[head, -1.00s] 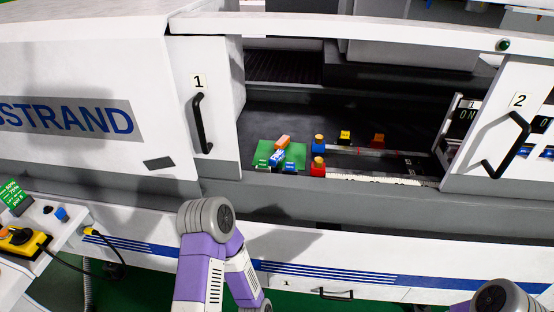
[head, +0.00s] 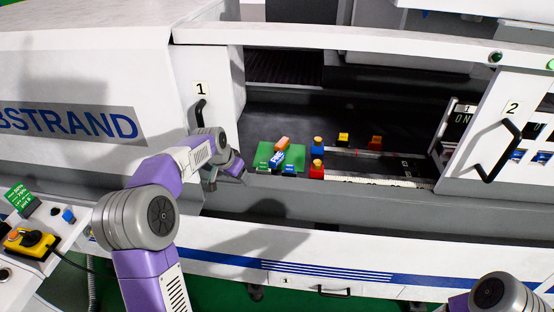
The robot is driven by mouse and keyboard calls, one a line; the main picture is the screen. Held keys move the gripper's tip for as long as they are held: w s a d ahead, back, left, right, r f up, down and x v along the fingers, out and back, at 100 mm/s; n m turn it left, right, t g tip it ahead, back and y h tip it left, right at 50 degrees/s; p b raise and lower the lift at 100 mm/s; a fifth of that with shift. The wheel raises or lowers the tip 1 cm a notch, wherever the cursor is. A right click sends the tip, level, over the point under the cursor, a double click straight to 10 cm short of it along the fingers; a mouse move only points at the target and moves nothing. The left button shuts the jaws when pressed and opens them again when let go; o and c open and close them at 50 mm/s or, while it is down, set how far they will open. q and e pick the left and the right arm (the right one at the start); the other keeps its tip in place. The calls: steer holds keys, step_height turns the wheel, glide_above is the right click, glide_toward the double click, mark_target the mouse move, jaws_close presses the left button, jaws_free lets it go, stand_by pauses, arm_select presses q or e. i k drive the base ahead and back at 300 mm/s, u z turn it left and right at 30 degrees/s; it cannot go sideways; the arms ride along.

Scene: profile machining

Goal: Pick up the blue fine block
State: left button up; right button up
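A green plate (head: 263,154) lies in the machine opening and carries several small blocks. Two blue blocks with white labels are on it: one tilted near the middle (head: 276,160) and one at the front edge (head: 289,169). The labels are too small to read, so I cannot tell which is the fine one. An orange block (head: 283,143) sits behind them. My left gripper (head: 227,178) is in front of door 1, left of the plate and apart from the blocks. Its fingers are small and dark, and their opening is unclear. My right gripper is out of view.
Door 1's handle (head: 201,112) is close to my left wrist. The opening's front sill (head: 330,203) runs below the plate.

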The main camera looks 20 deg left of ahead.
mark_target(277, 159)
steer(key=i, duration=1)
